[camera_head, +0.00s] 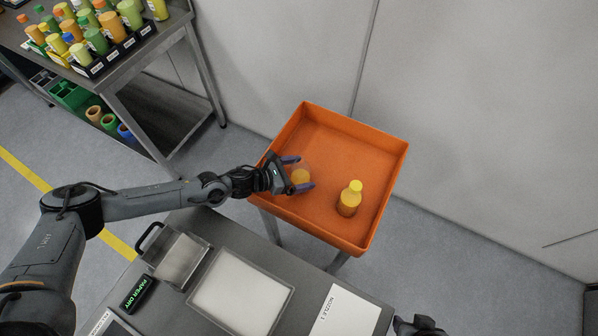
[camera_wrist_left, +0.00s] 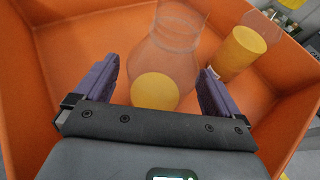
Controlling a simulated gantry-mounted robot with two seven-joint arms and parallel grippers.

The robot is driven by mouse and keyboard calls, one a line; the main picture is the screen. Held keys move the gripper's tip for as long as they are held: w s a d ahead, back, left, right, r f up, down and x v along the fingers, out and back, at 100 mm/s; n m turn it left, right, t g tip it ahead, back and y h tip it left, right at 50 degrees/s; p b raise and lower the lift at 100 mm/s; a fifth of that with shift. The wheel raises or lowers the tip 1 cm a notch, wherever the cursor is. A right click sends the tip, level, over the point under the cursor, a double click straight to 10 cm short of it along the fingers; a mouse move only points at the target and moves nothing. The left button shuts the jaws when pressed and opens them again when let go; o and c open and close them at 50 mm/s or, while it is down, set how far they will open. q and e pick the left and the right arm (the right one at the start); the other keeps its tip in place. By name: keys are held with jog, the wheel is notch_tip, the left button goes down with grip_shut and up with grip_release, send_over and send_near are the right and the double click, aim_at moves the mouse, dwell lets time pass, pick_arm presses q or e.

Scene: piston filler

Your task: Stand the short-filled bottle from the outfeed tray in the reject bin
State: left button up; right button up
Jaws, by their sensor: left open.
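A wide, shallow orange bin (camera_head: 335,140) stands beyond the workbench; its walls also fill much of the left wrist view (camera_wrist_left: 75,45). My left gripper (camera_head: 301,174) is inside it, open, with its purple fingers on either side of a mostly clear bottle (camera_head: 300,176). In the left wrist view this bottle (camera_wrist_left: 165,65) shows between the fingers with a round yellow patch. I cannot tell whether the fingers touch it.
The workbench in front holds a pale square pad (camera_head: 240,292), a metal block with a black handle (camera_head: 179,258) and a white "NOZZLE 1" plate (camera_head: 345,312). A rack of several coloured bottles (camera_head: 120,50) stands on a table at the upper left. A grey wall is behind the bin.

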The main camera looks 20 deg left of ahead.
aim_at(291, 174)
pick_arm(q)
jog(key=shift+r, duration=0.2)
jog(key=shift+s+a+r, duration=0.1)
jog(key=shift+s+a, duration=0.05)
jog(key=shift+a, duration=0.05)
jog(key=shift+p+v, duration=0.65)
jog(key=shift+v, duration=2.85)
jog(key=shift+r, duration=0.1)
